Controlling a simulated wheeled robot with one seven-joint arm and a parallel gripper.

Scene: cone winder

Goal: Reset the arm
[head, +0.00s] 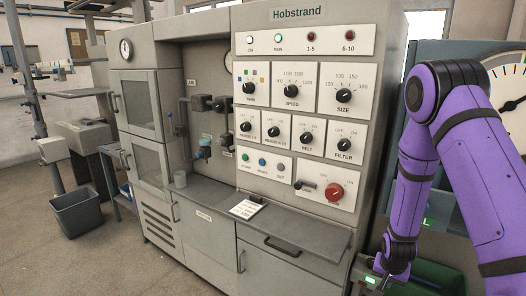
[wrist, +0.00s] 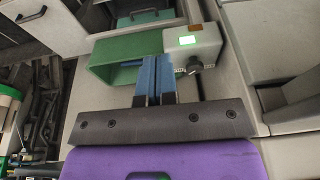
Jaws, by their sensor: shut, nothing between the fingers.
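My gripper (wrist: 155,62) shows in the wrist view, with its two blue fingers pressed together and nothing between them. The fingers lie over the near side of a green open-topped bin (wrist: 104,72); I cannot tell whether they touch it. A small grey box (wrist: 208,42) with a lit green display and a dark knob is just right of the fingertips. In the head view my purple arm (head: 467,125) bends down at the right, its lower end near the bottom edge. My fingers are not clearly visible there.
The grey Hobstrand machine (head: 312,90) with knobs and lamps fills the middle of the head view. A large dial (head: 510,100) is behind my arm. Open floor (head: 105,262) lies at left, beside a dark bin (head: 77,217).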

